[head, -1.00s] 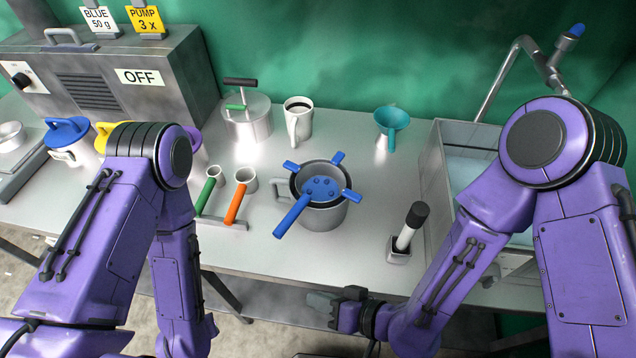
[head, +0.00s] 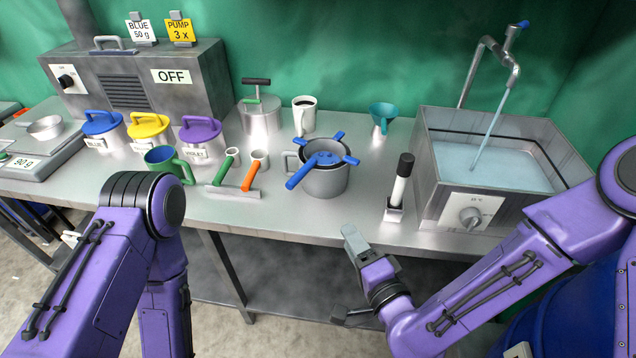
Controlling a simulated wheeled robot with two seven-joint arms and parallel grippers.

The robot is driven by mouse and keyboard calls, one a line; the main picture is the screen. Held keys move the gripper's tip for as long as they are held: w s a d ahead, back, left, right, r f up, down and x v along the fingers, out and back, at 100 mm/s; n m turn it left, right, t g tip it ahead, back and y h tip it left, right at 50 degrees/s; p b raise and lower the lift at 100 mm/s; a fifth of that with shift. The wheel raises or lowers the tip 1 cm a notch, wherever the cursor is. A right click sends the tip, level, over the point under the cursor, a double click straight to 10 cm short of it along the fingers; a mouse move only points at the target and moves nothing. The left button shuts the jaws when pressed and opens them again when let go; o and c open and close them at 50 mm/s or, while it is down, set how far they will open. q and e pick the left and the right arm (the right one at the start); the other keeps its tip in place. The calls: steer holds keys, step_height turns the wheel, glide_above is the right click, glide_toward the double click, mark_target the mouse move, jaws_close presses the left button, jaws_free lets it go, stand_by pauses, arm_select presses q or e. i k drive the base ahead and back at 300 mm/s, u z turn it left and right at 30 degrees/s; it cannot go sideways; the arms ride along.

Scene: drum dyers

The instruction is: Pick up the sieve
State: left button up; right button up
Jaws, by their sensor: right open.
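The sieve (head: 302,174) is blue, with a dark bowl, a long handle and short lugs. It rests in the mouth of a grey jug (head: 327,183) on the bench, its handle pointing toward the front left. My right gripper (head: 345,278) is open and empty, in front of the bench's front edge and below the jug in the picture. It is clearly apart from the sieve. My left arm comes in at the left, but its gripper does not show.
A black-topped stick stands in a small holder (head: 394,213) right of the jug. A water tank (head: 470,205) is farther right. Green- and orange-handled dippers (head: 249,177) stand left of the jug, with a green mug (head: 160,158). A white mug (head: 303,118) and teal funnel (head: 382,115) are behind.

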mark_target(324, 154)
steer(key=k, duration=0.3)
steer(key=u, duration=1.7)
steer(key=i, duration=1.25)
steer(key=z, duration=2.45)
